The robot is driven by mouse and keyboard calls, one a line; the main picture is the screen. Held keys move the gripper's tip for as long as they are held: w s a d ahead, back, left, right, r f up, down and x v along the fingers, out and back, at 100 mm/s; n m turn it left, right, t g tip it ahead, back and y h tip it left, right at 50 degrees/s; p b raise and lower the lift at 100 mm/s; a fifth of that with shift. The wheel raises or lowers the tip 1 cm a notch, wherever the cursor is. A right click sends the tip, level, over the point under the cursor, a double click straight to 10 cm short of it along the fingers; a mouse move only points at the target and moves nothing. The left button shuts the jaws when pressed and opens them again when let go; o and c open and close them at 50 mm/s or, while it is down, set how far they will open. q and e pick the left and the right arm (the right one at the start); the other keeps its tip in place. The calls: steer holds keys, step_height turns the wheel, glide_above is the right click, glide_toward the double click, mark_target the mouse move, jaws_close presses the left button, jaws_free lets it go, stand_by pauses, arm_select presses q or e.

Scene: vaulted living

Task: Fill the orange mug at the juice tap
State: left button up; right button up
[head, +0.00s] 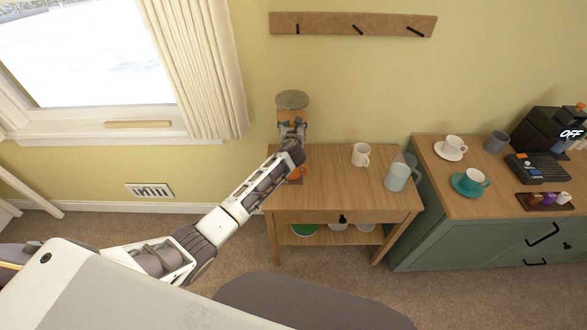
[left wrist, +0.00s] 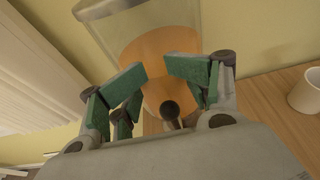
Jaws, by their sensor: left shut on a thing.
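The juice dispenser (head: 291,100) is a clear vessel with a grey lid and orange juice low in it, at the back left of the small wooden table. Its wall and juice fill the middle of the left wrist view (left wrist: 160,55). My left gripper (head: 291,136) is at the dispenser's front, shut on the dark juice tap (left wrist: 169,109), which shows between its green-padded fingers. The orange mug (head: 298,172) is partly hidden behind my left arm, on the table below the tap. Its inside cannot be seen. My right gripper is out of view.
A white mug (head: 361,154) and a pale pitcher (head: 398,176) stand right of the dispenser on the wooden table (head: 335,190). A green cabinet (head: 440,205) with cups and a coffee machine (head: 545,140) stands further right. The table's middle is clear.

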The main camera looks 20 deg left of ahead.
arm_select(q)
steer(key=r, duration=0.4)
steer(key=shift+w+a, duration=0.25)
steer(key=shift+w, duration=0.1)
steer(key=shift+s, duration=0.1)
glide_toward(291, 116)
steer(key=shift+s+d+f, duration=0.25)
steer(key=shift+s, duration=0.3)
steer(key=shift+s+d+f, duration=0.2)
steer(key=shift+s+f, duration=0.05)
steer(key=shift+s, duration=0.25)
steer(key=shift+s+d+f, duration=0.25)
steer(key=shift+s, duration=0.3)
